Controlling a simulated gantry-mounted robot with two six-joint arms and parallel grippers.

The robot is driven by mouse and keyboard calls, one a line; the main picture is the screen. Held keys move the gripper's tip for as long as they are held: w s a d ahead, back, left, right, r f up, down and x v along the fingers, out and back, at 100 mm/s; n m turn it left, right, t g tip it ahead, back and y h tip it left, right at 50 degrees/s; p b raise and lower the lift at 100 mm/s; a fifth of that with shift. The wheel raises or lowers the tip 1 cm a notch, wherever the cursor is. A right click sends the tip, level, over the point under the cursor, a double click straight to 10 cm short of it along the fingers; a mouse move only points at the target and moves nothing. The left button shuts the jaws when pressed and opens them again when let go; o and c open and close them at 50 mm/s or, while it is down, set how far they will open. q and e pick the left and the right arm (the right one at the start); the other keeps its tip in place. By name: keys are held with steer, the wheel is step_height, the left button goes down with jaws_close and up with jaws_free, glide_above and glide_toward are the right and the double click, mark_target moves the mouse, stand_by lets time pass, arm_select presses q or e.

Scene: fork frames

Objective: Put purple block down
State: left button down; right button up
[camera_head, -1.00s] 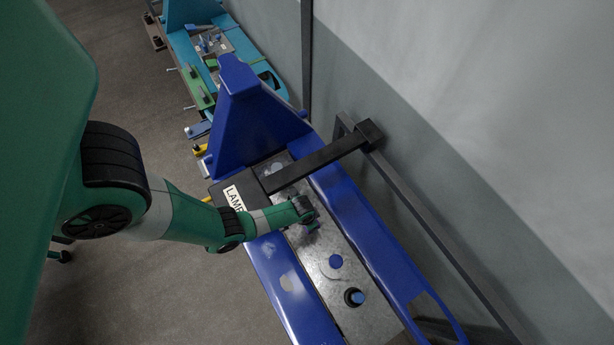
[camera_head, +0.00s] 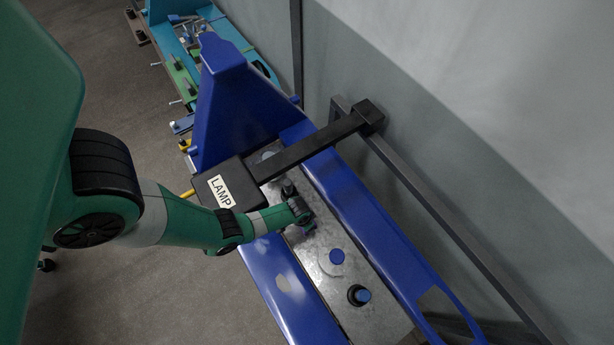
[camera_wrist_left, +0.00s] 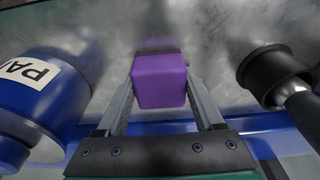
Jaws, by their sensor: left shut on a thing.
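The purple block (camera_wrist_left: 160,80) sits between the two fingers of my left gripper (camera_wrist_left: 160,92) in the left wrist view. The fingers are shut on its sides. Its far edge lies close to the grey metal plate (camera_wrist_left: 215,40); I cannot tell whether it touches. In the head view my left gripper (camera_head: 305,222) is low over the metal plate (camera_head: 315,270) of the blue workbench (camera_head: 270,275), and the block is mostly hidden there. My right gripper is not in view.
In the wrist view, a blue cylinder (camera_wrist_left: 28,92) with a partly visible label stands left and a black cylindrical part (camera_wrist_left: 268,75) right.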

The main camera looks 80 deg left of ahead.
arm_select(q)
steer(key=shift+r, duration=0.1)
steer(key=shift+f, duration=0.3)
steer(key=shift+c, duration=1.3)
jaws_free()
steer(key=shift+r, duration=0.1)
steer(key=shift+o, duration=1.2)
steer(key=shift+d, duration=0.1)
step_height(320, 180, up, 12)
steer(key=s+p, duration=0.1)
steer(key=p, duration=1)
steer(key=shift+s+d+r+p, duration=0.15)
steer(key=shift+s+d+p, duration=0.05)
steer(key=shift+s+p, duration=0.1)
